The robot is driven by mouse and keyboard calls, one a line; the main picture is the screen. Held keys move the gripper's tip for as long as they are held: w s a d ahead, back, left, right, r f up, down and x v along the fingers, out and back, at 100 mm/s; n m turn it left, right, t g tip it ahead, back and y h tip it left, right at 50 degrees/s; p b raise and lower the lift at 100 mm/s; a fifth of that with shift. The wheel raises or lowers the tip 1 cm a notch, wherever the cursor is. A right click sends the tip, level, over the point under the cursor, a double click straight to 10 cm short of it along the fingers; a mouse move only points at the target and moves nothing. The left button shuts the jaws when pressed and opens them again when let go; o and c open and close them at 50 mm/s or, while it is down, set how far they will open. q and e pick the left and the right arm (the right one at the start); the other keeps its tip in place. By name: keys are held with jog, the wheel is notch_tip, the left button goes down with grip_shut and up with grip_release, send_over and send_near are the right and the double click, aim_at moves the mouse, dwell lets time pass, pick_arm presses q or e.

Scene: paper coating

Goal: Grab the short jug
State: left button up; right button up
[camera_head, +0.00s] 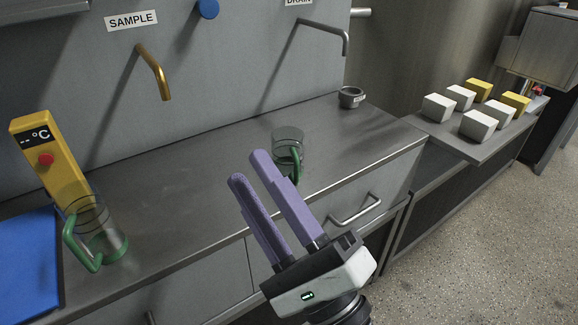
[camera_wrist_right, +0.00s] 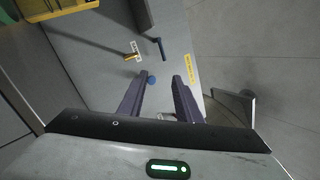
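A short clear jug (camera_head: 288,136) with a green handle stands upright on the steel counter, just beyond my right gripper in the head view. The gripper's fingers cover part of its lower side. A taller clear jug (camera_head: 108,222) with a green handle and green base stands on the counter at left, beside a yellow meter. My right gripper (camera_head: 249,166) has two purple fingers, apart and empty, pointing up and left in the head view. In the right wrist view the fingers (camera_wrist_right: 162,80) also show a clear gap, and no jug is seen there. My left gripper is not in view.
The yellow temperature meter (camera_head: 47,155) and a blue panel (camera_head: 25,262) are at left. A brass tap (camera_head: 154,73) and a grey tap (camera_head: 323,27) project from the back wall. A small grey cup (camera_head: 350,98) stands at the back right. The middle counter is clear.

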jog(key=w+d+f+m+t+h, duration=0.2)
jog(key=w+m+t+h, duration=0.15)
jog(key=m+h, duration=0.55)
jog(key=m+g+h, duration=0.4)
jog(key=m+h, duration=0.1)
jog(key=m, duration=0.6)
send_near(297, 176)
jog(key=w, duration=0.4)
jog(key=shift+w+a+f, duration=0.1)
jog(key=shift+w+a, duration=0.1)
jog(key=shift+a, duration=0.05)
jog(key=shift+w+a+b, duration=0.2)
jog(key=shift+w+b, duration=0.1)
jog(key=shift+w, duration=2.8)
grip_shut()
